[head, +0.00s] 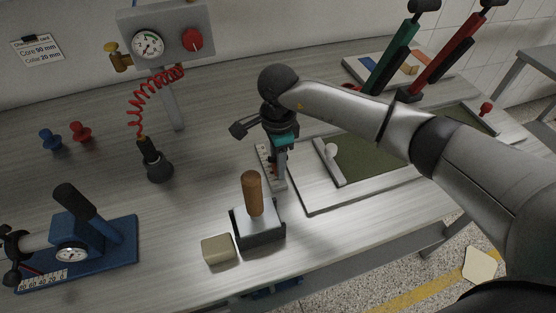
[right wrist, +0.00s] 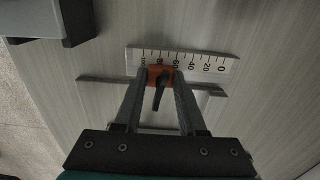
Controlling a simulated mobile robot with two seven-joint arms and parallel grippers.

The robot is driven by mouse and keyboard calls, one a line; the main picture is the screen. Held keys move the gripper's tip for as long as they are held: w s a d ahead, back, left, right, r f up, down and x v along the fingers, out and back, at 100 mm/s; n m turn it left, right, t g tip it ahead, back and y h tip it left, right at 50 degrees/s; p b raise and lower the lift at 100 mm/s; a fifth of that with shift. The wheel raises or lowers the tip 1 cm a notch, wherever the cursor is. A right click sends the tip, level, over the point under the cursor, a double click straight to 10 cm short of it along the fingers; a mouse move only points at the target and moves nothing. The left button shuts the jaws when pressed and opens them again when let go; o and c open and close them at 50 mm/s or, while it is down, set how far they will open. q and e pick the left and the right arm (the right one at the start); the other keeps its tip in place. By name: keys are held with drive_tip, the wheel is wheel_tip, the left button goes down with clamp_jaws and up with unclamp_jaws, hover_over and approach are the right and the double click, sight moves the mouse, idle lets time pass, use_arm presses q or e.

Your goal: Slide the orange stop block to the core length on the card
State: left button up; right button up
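The orange stop block (right wrist: 160,74) sits on a thin metal rail (right wrist: 96,79) beside a white scale (right wrist: 199,61) numbered 0 to 100 in the right wrist view. A black lever sticks out of it. The block appears near the 80 mark, though the viewing angle blurs this. My right gripper (right wrist: 160,82) has one finger on each side of the block and appears closed on it. In the head view my right gripper (head: 278,170) is down at the rail and largely hides the block. The card (head: 38,50) on the wall seems to read core 90 mm, collar 20 mm.
A wooden-handled block tool (head: 253,205) and a beige block (head: 218,249) stand near the rail. A green mat tray (head: 380,155) lies right of it. A blue gauge fixture (head: 85,245) stands at left; a hanging black nozzle (head: 157,163) is behind.

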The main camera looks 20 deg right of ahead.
clamp_jaws()
idle(0.9)
